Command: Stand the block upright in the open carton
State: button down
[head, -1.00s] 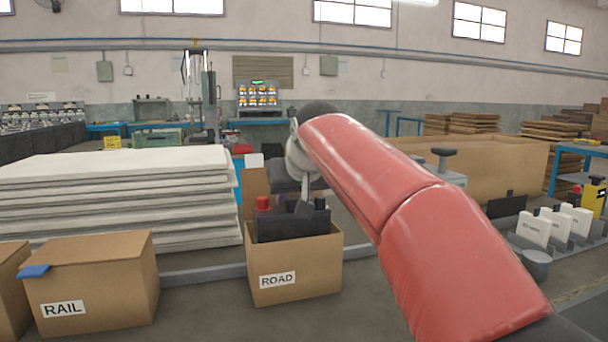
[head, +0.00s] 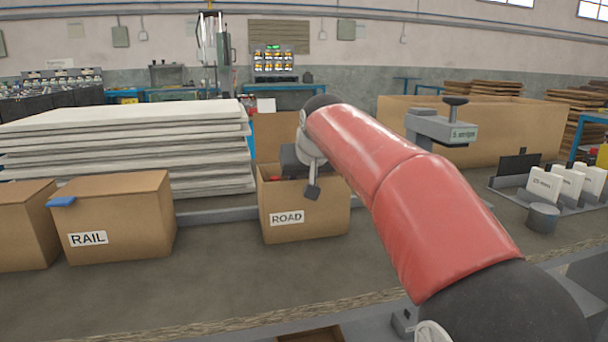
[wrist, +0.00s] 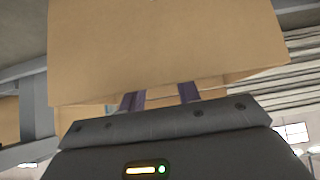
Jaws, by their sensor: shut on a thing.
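The open carton labelled ROAD (head: 325,222) stands on the bench, with a flap raised at its back. The block, black with a red cap (head: 275,178) in the earlier head frame, now shows only a little red at the carton's opening. The carton's front wall and my arm hide the rest, so I cannot tell whether it touches the bottom. In the wrist view, my gripper (wrist: 160,97) has both fingers reaching behind a cardboard panel (wrist: 165,45), their tips hidden. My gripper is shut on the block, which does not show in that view.
A closed carton labelled RAIL (head: 125,222) stands to the left, with another carton (head: 22,230) beyond it. A stack of pale sheets (head: 120,145) lies behind. A rack of white boxes (head: 545,186) and a grey cylinder (head: 543,217) stand to the right. The bench front is clear.

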jog(key=shift+r, duration=0.25)
jog(key=c, duration=1.4)
grip_release()
jog(key=shift+f, duration=0.35)
jog(key=shift+c, duration=0.2)
jog(key=o, duration=0.4)
jog(key=shift+r, duration=0.1)
jog(key=shift+s+r, duration=0.1)
jog(key=shift+r, duration=0.1)
jog(key=v, duration=1.1)
jog(key=shift+s+d+r, duration=0.1)
jog(key=shift+s+r, duration=0.1)
jog(key=shift+s, duration=0.1)
